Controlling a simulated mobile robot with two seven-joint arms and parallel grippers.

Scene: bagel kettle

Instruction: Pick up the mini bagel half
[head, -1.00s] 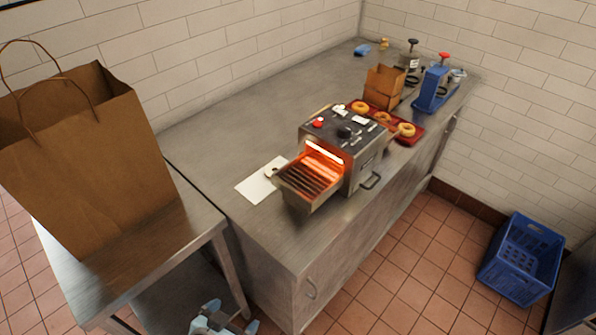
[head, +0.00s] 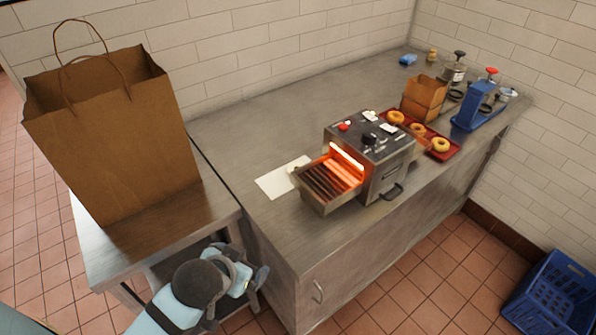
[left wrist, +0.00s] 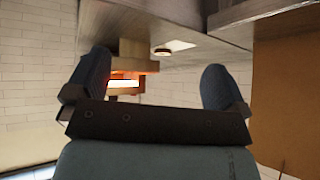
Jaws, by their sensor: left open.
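A small round tan piece, probably the mini bagel half (head: 292,168), lies at the toaster-side edge of a white sheet (head: 272,184) on the steel counter. The toaster's tray partly hides it in the head view. It also shows as a small disc in the left wrist view (left wrist: 162,52), beyond and between my fingers. My left gripper (head: 248,272) is low in front of the counter, near the side table, well away from the piece. In the left wrist view the left gripper (left wrist: 157,72) is open and empty, its blue-grey fingers wide apart. My right gripper is not in view.
A glowing toaster (head: 370,155) with its slatted tray (head: 325,188) stands beside the sheet. A red tray (head: 450,152) with bagels is behind it. A paper bag (head: 115,140) stands on the side table (head: 160,240). A blue crate (head: 550,295) sits on the floor.

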